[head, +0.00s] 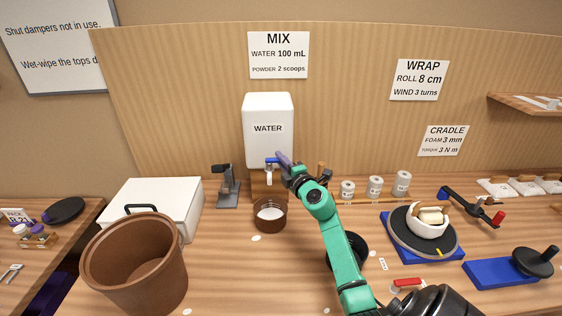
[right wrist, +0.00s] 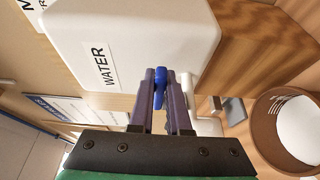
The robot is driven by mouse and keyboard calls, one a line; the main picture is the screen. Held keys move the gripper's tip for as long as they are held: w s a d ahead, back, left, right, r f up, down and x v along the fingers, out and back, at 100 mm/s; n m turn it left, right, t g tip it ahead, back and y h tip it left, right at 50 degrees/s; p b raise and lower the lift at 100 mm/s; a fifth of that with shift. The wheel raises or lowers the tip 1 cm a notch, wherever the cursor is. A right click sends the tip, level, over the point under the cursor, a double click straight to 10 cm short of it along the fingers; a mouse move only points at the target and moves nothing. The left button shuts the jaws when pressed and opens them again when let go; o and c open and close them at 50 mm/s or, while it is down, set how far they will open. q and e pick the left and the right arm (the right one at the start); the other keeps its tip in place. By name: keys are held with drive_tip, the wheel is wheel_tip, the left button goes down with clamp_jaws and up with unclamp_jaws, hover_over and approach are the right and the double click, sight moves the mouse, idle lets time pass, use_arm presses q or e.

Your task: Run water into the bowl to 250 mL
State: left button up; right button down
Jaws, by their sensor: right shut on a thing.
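The white water tank (head: 267,112), marked WATER, stands on a wooden stand against the back panel; it also shows in the right wrist view (right wrist: 150,40). Its blue tap lever (right wrist: 160,88) sits between the purple fingers of my right gripper (right wrist: 165,85), which is shut on it. In the head view this gripper (head: 282,160) reaches the tap from the right. The brown bowl (head: 270,225) stands on the table below the spout. White marks show on its inner wall in the right wrist view (right wrist: 268,115). Its inside bottom looks white; I cannot read a water level. My left gripper is not in view.
A brown bucket (head: 135,268) and a white box (head: 160,197) stand at the left. A turntable (head: 447,249) with a white bowl is at the right, beside a blue-based tool (head: 500,272). Several small jars (head: 375,187) stand behind. A wall sign (head: 278,55) reads WATER 100 mL.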

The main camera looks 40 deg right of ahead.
drive_tip(key=n+y+b, duration=0.1)
drive_tip(key=y+b, duration=0.1)
drive_tip(key=w+n+y+b, duration=0.1)
drive_tip(key=n+y+b, duration=0.1)
drive_tip(key=b, duration=0.1)
drive_tip(key=n+y+b, duration=0.1)
drive_tip(key=y+b, duration=0.1)
drive_tip(key=y, duration=0.1)
drive_tip(key=shift+w+d+f+n+b, duration=0.2)
drive_tip(key=shift+d+f+n+b, duration=0.15)
drive_tip(key=shift+f+n+b, duration=0.05)
drive_tip(key=shift+r+y, duration=0.4)
drive_tip(key=shift+y, duration=0.2)
drive_tip(key=c, duration=0.9)
unclamp_jaws()
drive_tip(key=shift+w, duration=0.1)
drive_tip(key=b+v, duration=0.4)
drive_tip(key=v, duration=1)
drive_tip(key=shift+s+f, duration=0.1)
drive_tip(key=shift+s, duration=0.2)
